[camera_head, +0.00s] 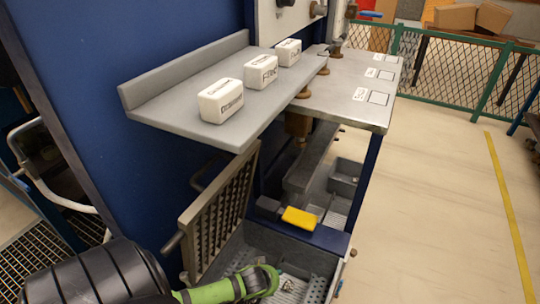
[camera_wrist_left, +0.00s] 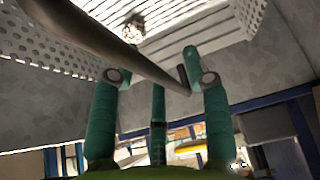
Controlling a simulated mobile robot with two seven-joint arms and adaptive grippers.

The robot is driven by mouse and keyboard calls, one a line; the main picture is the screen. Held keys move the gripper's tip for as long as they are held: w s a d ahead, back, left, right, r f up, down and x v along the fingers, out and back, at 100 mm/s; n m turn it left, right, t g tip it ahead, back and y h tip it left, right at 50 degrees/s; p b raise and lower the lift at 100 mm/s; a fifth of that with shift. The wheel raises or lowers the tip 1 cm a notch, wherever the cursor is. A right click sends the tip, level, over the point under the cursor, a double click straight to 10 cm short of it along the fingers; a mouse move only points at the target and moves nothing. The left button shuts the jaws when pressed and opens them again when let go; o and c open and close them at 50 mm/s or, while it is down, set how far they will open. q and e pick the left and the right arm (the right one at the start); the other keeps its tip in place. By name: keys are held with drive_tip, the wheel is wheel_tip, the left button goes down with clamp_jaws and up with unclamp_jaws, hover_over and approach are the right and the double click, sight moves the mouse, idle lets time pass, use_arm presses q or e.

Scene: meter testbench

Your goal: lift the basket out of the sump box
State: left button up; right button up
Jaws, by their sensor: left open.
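The grey sump box (camera_head: 300,248) is at the bottom centre of the head view, its slotted grate lid (camera_head: 222,212) standing tilted up on the left. A light perforated basket surface (camera_head: 312,290) shows inside it, partly hidden by my gripper. My left gripper (camera_head: 268,281) has green fingers and is over the box opening. In the left wrist view its fingers (camera_wrist_left: 160,76) are spread apart, and a dark round bar (camera_wrist_left: 110,42), apparently the basket's handle, crosses slantwise by the fingertips. A perforated wall (camera_wrist_left: 40,52) shows on the left there. I cannot tell whether the bar touches a finger. My right gripper is out of view.
A yellow-handled item (camera_head: 299,218) lies on the blue frame beyond the box. A grey shelf (camera_head: 190,105) with three white labelled blocks overhangs the box. A steel bench top (camera_head: 345,95) is behind it. The floor at right is clear up to the green fence.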

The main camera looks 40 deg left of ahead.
use_arm(q)
drive_tip(key=shift+f, duration=0.25)
idle(0.3)
clamp_jaws()
drive_tip(key=shift+w+r, duration=0.1)
drive_tip(key=shift+r, duration=0.1)
